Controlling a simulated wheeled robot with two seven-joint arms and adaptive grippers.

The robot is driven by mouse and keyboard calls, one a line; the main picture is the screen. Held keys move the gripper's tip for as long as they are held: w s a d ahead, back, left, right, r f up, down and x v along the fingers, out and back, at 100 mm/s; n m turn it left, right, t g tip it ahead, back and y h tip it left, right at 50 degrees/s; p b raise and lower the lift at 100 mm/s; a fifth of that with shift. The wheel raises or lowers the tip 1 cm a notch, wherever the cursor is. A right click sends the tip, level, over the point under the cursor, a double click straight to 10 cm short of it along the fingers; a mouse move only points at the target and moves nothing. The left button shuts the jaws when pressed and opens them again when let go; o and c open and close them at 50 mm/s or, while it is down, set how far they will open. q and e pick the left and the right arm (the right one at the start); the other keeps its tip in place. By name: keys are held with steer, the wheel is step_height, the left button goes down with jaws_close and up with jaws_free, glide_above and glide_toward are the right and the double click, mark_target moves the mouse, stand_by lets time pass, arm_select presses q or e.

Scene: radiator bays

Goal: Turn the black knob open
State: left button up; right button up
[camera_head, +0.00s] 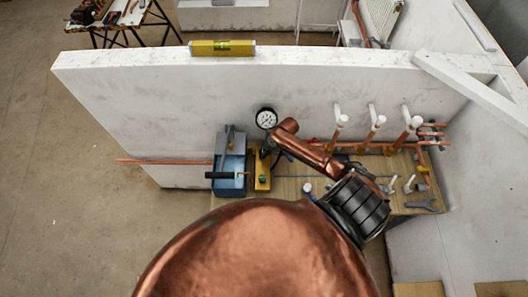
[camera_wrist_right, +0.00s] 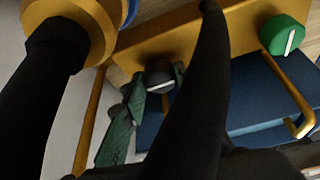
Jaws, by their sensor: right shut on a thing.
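The black knob (camera_wrist_right: 160,77) sits on a yellow block (camera_wrist_right: 190,35) in the right wrist view and has a white line that lies nearly level, tilted slightly. My right gripper (camera_wrist_right: 157,88) is shut on this knob, with one fingertip on each side. In the head view my right gripper (camera_head: 268,152) reaches down at the top of the yellow block (camera_head: 263,180), and the black knob is hidden there. A green knob (camera_wrist_right: 285,35) with a white line sits on the same block, apart from the gripper. My left gripper is in neither view.
A blue tank with a black handle (camera_head: 231,183) stands left of the block. A round gauge (camera_head: 266,119) is just behind. Copper pipes with white tops (camera_head: 375,122) stand at the right. A wrench (camera_head: 421,205) lies on the wooden board. A white wall (camera_head: 130,90) runs behind.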

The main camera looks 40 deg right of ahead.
steer(key=shift+s, duration=0.1)
stand_by(0.3)
steer(key=o, duration=1.1)
steer(key=shift+o, duration=0.2)
steer(key=shift+d+r, duration=0.1)
steer(key=shift+r, duration=0.1)
steer(key=v, duration=1.1)
steer(key=shift+r, duration=0.3)
